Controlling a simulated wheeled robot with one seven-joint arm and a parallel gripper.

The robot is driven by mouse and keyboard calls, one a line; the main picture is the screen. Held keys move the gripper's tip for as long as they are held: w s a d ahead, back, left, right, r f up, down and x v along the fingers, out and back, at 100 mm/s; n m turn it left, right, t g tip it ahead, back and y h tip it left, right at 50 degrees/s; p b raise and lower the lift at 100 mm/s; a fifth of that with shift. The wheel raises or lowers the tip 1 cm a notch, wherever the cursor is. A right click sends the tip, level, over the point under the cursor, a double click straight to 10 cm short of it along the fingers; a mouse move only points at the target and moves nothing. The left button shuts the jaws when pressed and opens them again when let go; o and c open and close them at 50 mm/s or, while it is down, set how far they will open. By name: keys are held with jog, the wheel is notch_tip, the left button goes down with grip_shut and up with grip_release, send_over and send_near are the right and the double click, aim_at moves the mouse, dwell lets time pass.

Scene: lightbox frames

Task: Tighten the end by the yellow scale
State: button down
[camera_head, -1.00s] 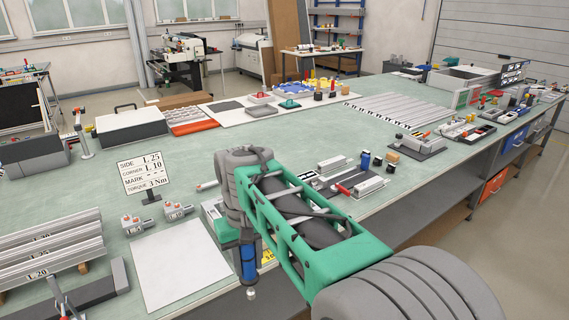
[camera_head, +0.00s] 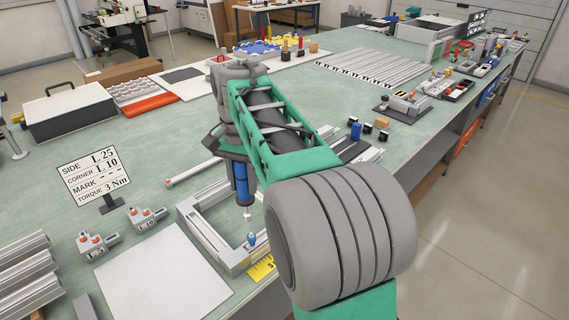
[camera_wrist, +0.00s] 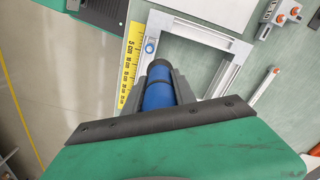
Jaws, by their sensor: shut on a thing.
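My gripper (camera_head: 237,158) is shut on a blue cylindrical driver (camera_head: 241,186), which points down with a pale tip. The driver also shows in the wrist view (camera_wrist: 158,92) between my fingers. Below it is a silver aluminium frame (camera_head: 208,236) on the green bench. The yellow scale (camera_head: 262,268) lies by the frame's near corner; it also shows in the wrist view (camera_wrist: 130,65). A small blue-topped piece (camera_head: 251,239) sits on the frame end by the scale, and also shows in the wrist view (camera_wrist: 149,47). The driver's tip appears above the frame, apart from that piece.
A white sheet (camera_head: 163,275) lies left of the frame. Two small grey-and-orange blocks marked L (camera_head: 147,218) and a sign (camera_head: 94,176) stand behind it. Silver profiles (camera_head: 25,277) lie at the far left. The bench's front edge runs close to the scale.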

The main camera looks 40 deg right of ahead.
jog(key=s+d+r+m+b, duration=0.1)
jog(key=d+r+m, duration=0.1)
jog(key=d+m, duration=0.8)
jog(key=shift+s+d+r, duration=0.15)
jog(key=shift+s+d, duration=0.1)
jog(key=shift+d, duration=0.45)
jog(key=shift+a+b, duration=0.1)
jog(key=shift+b, duration=0.4)
notch_tip(320, 180, down, 5)
jog(key=b, duration=0.5)
jog(key=shift+f+b, duration=1.15)
jog(key=shift+b, duration=0.2)
jog(key=shift+s+f, duration=0.1)
jog(key=shift+f, duration=0.3)
dwell(0.9)
